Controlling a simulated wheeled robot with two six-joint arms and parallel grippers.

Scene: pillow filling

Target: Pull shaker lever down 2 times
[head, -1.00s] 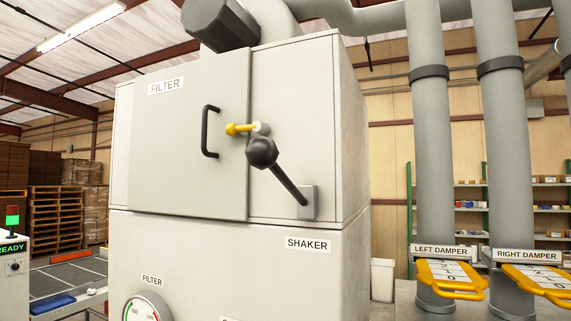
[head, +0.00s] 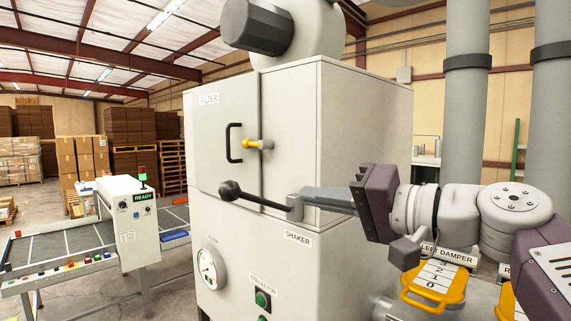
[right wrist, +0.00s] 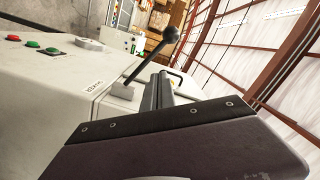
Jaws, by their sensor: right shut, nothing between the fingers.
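The shaker lever (head: 258,200) is a dark rod with a round black knob, on a pivot plate on the grey filter cabinet (head: 360,130). Its knob end sticks out to the left and slightly above the pivot in the head view. My right gripper (head: 308,196) is shut and empty, its fingertips beside the lever's pivot end; I cannot tell whether they touch it. In the right wrist view the lever (right wrist: 153,55) slants up from its mount, just beyond my fingers (right wrist: 160,88). The SHAKER label (head: 298,239) is below the lever. My left gripper is out of view.
The filter door has a black handle (head: 234,143) and a yellow latch (head: 257,144). A gauge (head: 210,268) and green button (head: 262,299) are below. The yellow left damper handle (head: 436,287) is under my right arm. A conveyor (head: 70,245) stands left.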

